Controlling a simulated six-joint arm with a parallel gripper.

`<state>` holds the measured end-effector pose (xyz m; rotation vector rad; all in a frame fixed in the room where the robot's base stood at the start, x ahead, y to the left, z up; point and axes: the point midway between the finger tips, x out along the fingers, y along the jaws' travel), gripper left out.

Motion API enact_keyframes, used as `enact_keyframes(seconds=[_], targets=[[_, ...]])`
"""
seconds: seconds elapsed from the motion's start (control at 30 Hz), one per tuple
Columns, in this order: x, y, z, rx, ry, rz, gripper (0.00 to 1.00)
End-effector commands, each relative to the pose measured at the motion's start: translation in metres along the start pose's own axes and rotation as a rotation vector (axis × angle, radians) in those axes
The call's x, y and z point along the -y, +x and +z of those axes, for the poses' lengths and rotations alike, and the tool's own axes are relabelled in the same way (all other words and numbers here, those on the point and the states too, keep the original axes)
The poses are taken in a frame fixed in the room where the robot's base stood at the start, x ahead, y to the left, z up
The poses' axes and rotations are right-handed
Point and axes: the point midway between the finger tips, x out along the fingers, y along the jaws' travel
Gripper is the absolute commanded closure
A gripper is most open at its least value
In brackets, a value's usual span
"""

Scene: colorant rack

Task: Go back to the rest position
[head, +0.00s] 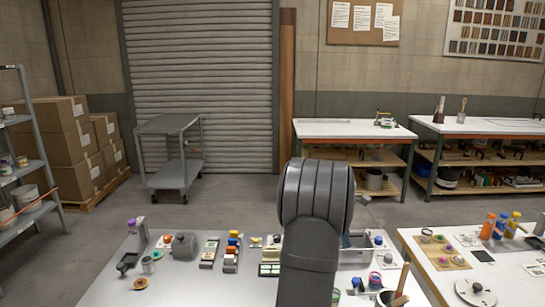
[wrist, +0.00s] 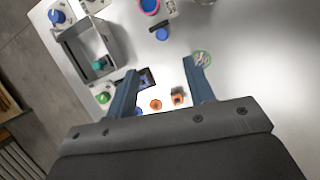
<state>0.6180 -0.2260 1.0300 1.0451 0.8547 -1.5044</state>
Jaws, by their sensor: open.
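My gripper (wrist: 160,78) shows in the wrist view as two blue-grey fingers, spread wide apart with nothing held between them. It is above the pale worktable (wrist: 245,60). Beyond and between the fingers, small orange-topped items (wrist: 155,104) stand on the table, apart from the fingers. In the head view my arm rises at the centre and hides part of the table; the gripper itself cannot be made out there.
A grey bin (wrist: 82,48) holds a teal-topped item. A green-rimmed round item (wrist: 203,58) lies near the right finger. In the head view, coloured blocks (head: 232,241) and a grey container (head: 184,246) stand left of my arm. A second table (head: 425,258) is at right.

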Motion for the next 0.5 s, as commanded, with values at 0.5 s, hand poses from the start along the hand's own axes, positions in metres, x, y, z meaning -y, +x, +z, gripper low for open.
enact_keyframes(seconds=[0.5], targets=[[0.042, -0.041, 0.04, -0.112, -0.037, 0.125, 0.51]])
